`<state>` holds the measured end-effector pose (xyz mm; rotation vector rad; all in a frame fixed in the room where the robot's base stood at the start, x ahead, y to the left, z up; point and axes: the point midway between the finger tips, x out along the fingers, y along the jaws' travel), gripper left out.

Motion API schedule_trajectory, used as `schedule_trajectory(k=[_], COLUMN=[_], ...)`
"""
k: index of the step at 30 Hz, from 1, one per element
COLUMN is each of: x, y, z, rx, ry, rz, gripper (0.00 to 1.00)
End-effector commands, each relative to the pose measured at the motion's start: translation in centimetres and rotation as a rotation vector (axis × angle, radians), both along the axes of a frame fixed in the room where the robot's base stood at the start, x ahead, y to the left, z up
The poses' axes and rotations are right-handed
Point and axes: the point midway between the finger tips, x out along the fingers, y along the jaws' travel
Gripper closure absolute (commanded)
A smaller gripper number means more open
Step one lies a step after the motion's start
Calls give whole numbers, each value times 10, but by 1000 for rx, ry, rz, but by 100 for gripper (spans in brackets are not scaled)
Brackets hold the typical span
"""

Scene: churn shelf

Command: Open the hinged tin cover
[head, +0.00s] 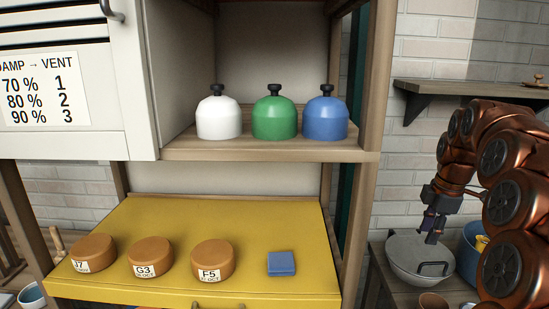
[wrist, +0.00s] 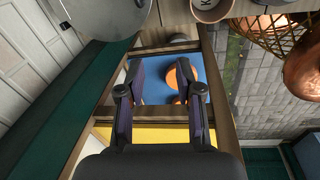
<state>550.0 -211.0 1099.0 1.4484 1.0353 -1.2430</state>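A round grey tin (head: 415,278) stands on a low surface at the right of the head view. Its grey cover (head: 402,248) looks shut and has a dark loop handle (head: 433,268) on its front side. A grey round lid-like thing (wrist: 100,12), probably the same cover, is cut off at the top left of the wrist view. My gripper (head: 433,237) overlaps the cover's far right part in the head view; I cannot tell whether it touches. In the wrist view my gripper (wrist: 159,75) has its two fingers apart with nothing between them.
A blue bucket (head: 467,262) with yellow contents stands right of the tin, and a brown cup (head: 433,301) in front. A wall shelf (head: 470,94) juts out above. A wooden post (head: 366,200) and yellow worktop (head: 190,221) with several labelled round blocks lie left.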

Motion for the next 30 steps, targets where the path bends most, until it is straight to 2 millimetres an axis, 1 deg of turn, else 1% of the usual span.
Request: schedule_trajectory(k=[1, 6, 11, 15, 20, 21, 26, 30], x=[-9, -38, -73, -106, -148, -159, -204, -245], y=[16, 62, 100, 129, 156, 163, 182, 195], z=[2, 1, -5, -11, -22, -25, -39, -54], rx=[10, 39, 55, 61, 57, 56, 43, 27], ry=[9, 41, 85, 114, 152, 161, 191, 215], rz=[-28, -158, -288, -411, -560, -599, -759, -910], gripper=[65, 65, 65, 65, 65, 65, 65, 65])
